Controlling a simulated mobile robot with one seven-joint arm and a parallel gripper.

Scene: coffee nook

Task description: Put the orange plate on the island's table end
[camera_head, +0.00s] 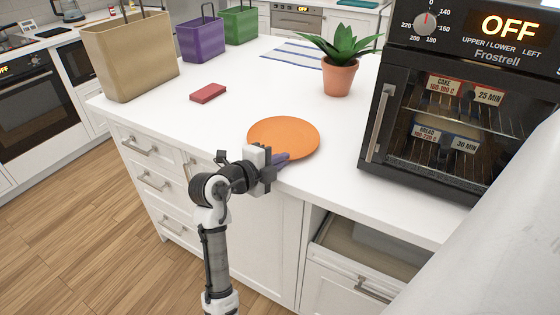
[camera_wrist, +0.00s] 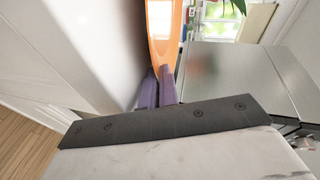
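The orange plate (camera_head: 283,137) lies level at the near edge of the white island top, left of the black oven; I cannot tell whether it touches the surface. My gripper (camera_head: 281,160) is at the plate's near rim. In the wrist view, my purple fingers (camera_wrist: 158,86) are close together with the rim of the orange plate (camera_wrist: 164,30) between their tips, so they look shut on it. The fingertips are partly hidden by the plate. The island's table (camera_head: 225,125) is white, with drawers below its front edge.
A black oven (camera_head: 440,110) stands close on the right. A potted plant (camera_head: 340,78) and a striped cloth (camera_head: 293,54) are behind the plate. A red block (camera_head: 208,93) and tan (camera_head: 130,55), purple (camera_head: 202,40) and green (camera_head: 239,25) bags stand left. Bare top lies left of the plate.

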